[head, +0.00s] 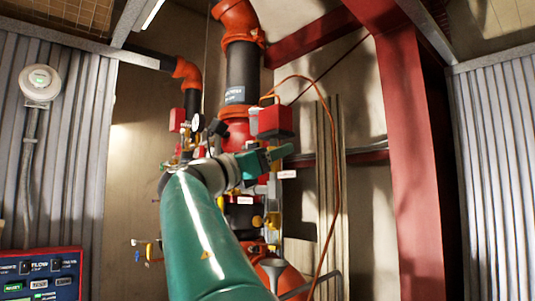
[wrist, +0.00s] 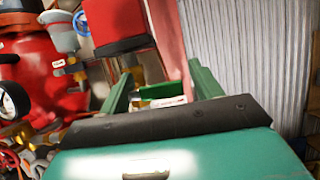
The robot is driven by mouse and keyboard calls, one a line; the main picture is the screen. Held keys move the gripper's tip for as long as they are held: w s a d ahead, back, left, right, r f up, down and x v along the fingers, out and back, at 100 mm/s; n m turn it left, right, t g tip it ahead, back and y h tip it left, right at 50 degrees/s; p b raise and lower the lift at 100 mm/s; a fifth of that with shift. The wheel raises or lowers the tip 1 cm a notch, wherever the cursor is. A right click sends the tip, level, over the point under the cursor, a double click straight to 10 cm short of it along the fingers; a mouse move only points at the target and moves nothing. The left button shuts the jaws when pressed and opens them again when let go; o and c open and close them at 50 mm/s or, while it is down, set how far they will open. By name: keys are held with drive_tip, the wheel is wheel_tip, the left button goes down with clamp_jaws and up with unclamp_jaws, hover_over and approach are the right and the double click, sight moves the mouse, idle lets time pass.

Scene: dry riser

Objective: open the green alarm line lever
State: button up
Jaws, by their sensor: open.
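My gripper (head: 272,158) reaches in front of the red pipework in the head view, at the end of my green arm. In the wrist view its two green fingers (wrist: 161,88) stand apart, with a gap between them. A small green bar (wrist: 158,91), which looks like the alarm line lever, shows in that gap, beyond the fingers. A white tag (wrist: 168,102) sits just below it. The lower part is hidden by my gripper body. I cannot tell whether the fingers touch the bar. In the head view I cannot pick the lever out behind my gripper.
A red box (head: 275,121) sits just above my gripper; it also shows in the wrist view (wrist: 113,22). A red-brown cable (head: 336,170) loops down at the right. A red steel column (head: 412,150) stands further right. A control panel (head: 40,276) is at the lower left.

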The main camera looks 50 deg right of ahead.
drive_tip(key=shift+c, duration=0.3)
drive_tip(key=c, duration=0.9)
drive_tip(key=shift+c, duration=0.2)
drive_tip(key=shift+f+m, duration=0.1)
drive_tip(key=shift+m, duration=0.3)
drive_tip(key=m+g, duration=0.1)
drive_tip(key=m, duration=0.1)
drive_tip(key=f+m+g+y, duration=0.1)
drive_tip(key=m, duration=0.1)
drive_tip(key=m+g, duration=0.1)
drive_tip(key=m, duration=0.1)
drive_tip(key=shift+w+f, duration=0.15)
drive_tip(key=shift+f, duration=0.15)
drive_tip(key=shift+w+d+f+m+g+y, duration=0.1)
drive_tip(key=shift+w+f+m+g+y, duration=0.6)
drive_tip(key=shift+m, duration=1.85)
drive_tip(key=shift+w+d+f+m+g+y, duration=0.1)
drive_tip(key=shift+w+f+m+y, duration=0.25)
drive_tip(key=shift+m+y, duration=1.55)
drive_tip(key=shift+w+d+f+m+g+y, duration=0.1)
drive_tip(key=shift+w+f+m+g+y, duration=0.3)
drive_tip(key=shift+m, duration=2.75)
drive_tip(key=shift+w+f, duration=0.1)
drive_tip(key=shift+w, duration=0.05)
